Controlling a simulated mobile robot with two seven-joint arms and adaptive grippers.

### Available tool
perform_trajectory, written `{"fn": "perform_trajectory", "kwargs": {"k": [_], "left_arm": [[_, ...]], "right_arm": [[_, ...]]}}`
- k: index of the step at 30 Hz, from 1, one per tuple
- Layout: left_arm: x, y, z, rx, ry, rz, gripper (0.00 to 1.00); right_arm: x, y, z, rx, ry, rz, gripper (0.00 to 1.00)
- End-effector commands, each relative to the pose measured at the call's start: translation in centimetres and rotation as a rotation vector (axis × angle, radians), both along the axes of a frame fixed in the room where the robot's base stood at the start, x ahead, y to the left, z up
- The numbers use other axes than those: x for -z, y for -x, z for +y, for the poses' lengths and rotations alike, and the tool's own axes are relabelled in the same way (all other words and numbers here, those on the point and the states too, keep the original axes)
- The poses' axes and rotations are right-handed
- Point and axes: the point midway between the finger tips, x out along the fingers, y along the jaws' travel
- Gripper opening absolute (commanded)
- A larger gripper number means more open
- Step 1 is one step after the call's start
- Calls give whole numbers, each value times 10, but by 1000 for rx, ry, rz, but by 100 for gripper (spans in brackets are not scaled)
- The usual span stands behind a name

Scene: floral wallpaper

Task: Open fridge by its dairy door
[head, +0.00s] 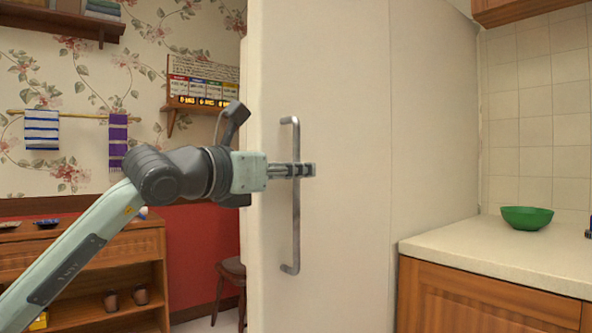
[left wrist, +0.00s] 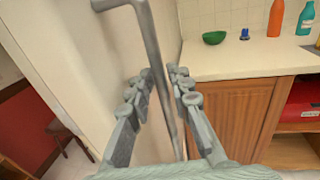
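The cream fridge door (head: 345,240) stands tall in the middle of the head view and looks closed. Its long vertical metal handle (head: 296,235) runs along the left part of the door; it also shows in the left wrist view (left wrist: 157,45). My left gripper (head: 308,170) reaches in from the left at the upper middle of the handle. In the left wrist view its fingers (left wrist: 163,95) are spread, with the handle between them, nearer the right finger. Some gap shows on the left side. My right gripper is in neither view.
A counter (head: 500,245) with a green bowl (head: 527,217) stands right of the fridge. A wooden shelf unit (head: 110,265) and a stool (head: 231,272) are at the left. Bottles (left wrist: 276,18) stand on the counter in the left wrist view.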

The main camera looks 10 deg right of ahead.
Motion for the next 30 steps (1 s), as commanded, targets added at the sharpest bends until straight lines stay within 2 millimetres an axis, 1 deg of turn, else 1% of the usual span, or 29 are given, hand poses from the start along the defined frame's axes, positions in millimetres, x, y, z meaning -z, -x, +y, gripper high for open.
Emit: {"fn": "perform_trajectory", "kwargs": {"k": [5,8,11,18,21,25,30], "left_arm": [[-1,1,2,0,2,-2,20],[-1,6,9,-1,2,-3,20],[-1,17,22,-2,1,-3,20],[0,49,62,-3,0,-2,20],[0,61,76,-2,0,-2,20],[0,71,88,-2,0,0,20],[0,76,94,-1,0,0,20]], "right_arm": [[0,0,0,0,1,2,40],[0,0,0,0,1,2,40],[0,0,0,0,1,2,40],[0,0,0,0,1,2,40],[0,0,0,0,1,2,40],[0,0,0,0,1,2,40],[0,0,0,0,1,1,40]]}}
